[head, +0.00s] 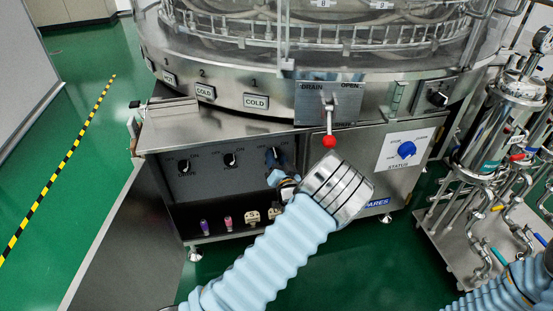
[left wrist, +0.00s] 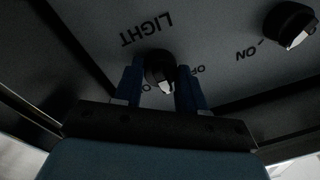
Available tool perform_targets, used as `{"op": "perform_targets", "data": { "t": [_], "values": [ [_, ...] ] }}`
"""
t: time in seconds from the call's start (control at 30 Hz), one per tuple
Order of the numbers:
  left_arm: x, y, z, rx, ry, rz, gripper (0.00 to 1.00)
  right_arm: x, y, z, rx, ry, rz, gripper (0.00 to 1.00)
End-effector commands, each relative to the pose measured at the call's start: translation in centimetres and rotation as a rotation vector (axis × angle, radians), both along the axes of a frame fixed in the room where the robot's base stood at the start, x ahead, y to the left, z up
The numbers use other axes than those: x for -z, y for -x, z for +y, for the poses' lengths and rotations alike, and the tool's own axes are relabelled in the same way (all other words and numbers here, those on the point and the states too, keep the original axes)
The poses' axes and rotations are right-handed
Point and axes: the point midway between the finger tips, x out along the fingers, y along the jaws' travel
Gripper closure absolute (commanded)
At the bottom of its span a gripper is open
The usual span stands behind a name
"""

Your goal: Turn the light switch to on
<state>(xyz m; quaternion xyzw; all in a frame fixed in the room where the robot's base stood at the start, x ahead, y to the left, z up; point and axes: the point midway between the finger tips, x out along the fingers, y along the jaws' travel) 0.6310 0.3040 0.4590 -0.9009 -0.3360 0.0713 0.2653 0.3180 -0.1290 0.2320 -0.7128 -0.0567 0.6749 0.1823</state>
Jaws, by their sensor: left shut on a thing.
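The light switch is a black rotary knob (left wrist: 160,68) with a pale pointer, beside the word LIGHT, which appears upside down in the left wrist view. The pointer faces down in that view; an OFF mark lies to its right, and its ON mark cannot be made out. My left gripper (left wrist: 161,88) is shut on the knob, one dark blue finger on each side. In the head view my left gripper (head: 277,162) is at the right end of the grey knob panel (head: 205,182) and largely covers the switch. My right gripper is out of view.
Two other black knobs, a left one (head: 184,166) and a middle one (head: 230,160), sit on the same panel. A red-tipped drain lever (head: 329,142) and a blue status knob (head: 406,149) are to the right. Small items stand on the shelf below.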

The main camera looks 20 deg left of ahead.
Motion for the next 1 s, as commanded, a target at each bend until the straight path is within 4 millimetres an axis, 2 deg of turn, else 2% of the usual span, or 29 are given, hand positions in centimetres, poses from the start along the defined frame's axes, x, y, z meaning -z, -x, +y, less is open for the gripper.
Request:
{"op": "perform_targets", "data": {
  "t": [0.6,1.0],
  "values": [
    [0.1,0.08,0.01,0.001,-0.451,0.341,0.9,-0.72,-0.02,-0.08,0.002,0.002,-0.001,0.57],
    [0.2,0.1,0.01,0.002,-0.626,0.475,0.9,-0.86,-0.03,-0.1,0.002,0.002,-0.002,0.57]
  ]
}}
